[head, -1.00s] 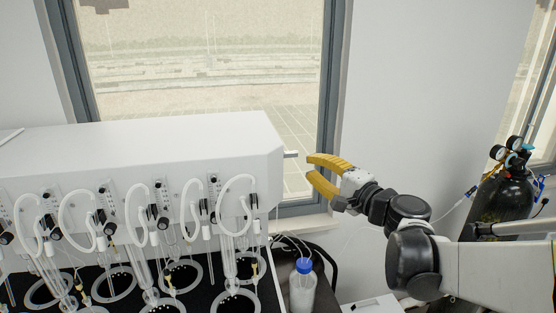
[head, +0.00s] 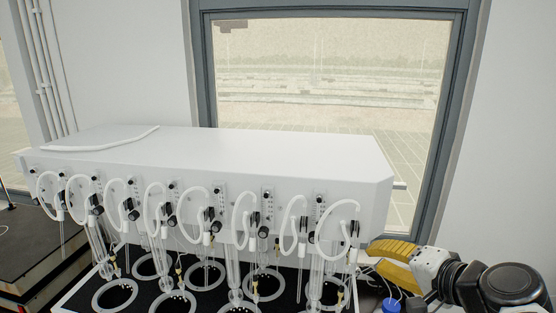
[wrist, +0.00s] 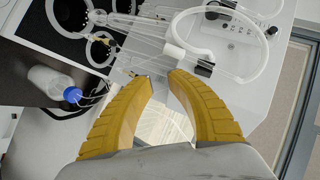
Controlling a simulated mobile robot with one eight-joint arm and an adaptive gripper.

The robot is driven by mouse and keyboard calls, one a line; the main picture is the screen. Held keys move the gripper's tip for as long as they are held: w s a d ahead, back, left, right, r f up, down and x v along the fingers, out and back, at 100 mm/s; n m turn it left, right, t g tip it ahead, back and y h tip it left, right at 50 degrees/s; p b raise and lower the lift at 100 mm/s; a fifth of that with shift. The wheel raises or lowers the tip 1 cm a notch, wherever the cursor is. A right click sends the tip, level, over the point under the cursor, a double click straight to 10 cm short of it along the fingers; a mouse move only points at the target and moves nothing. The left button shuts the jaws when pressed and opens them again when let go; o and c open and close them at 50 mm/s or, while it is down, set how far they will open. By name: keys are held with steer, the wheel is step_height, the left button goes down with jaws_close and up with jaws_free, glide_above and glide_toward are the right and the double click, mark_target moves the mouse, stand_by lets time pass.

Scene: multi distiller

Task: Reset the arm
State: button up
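My gripper (head: 372,252) is at the lower right of the head view, just right of the white distiller (head: 250,152). Its two yellow fingers show in full in the wrist view (wrist: 160,77). They curve toward each other with a gap between the tips, and nothing is held. From the wrist, the distiller's side, a white looped tube (wrist: 262,62) and glass tubing lie beyond the fingertips. My arm stretches in from the right edge.
A bottle with a blue cap (wrist: 72,95) stands left of the fingers in the wrist view; only its cap shows in the head view (head: 391,306). Several glass tubes and round heater rings (head: 205,276) line the distiller's front. The window (head: 330,75) is behind it.

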steer(key=s+a+f+n+g+h+b, duration=0.1)
steer(key=s+a+f+n+g+h, duration=0.1)
steer(key=s+f+n, duration=0.3)
steer(key=s+a+f+n+g+h, duration=0.2)
steer(key=s+f+n+g+h, duration=0.15)
steer(key=s, duration=0.35)
step_height(320, 180, down, 17)
steer(key=b, duration=1.6)
steer(key=shift+d+r+n+t+y+b, duration=0.15)
steer(key=shift+d+n+t+y+b, duration=0.2)
steer(key=shift+t, duration=0.1)
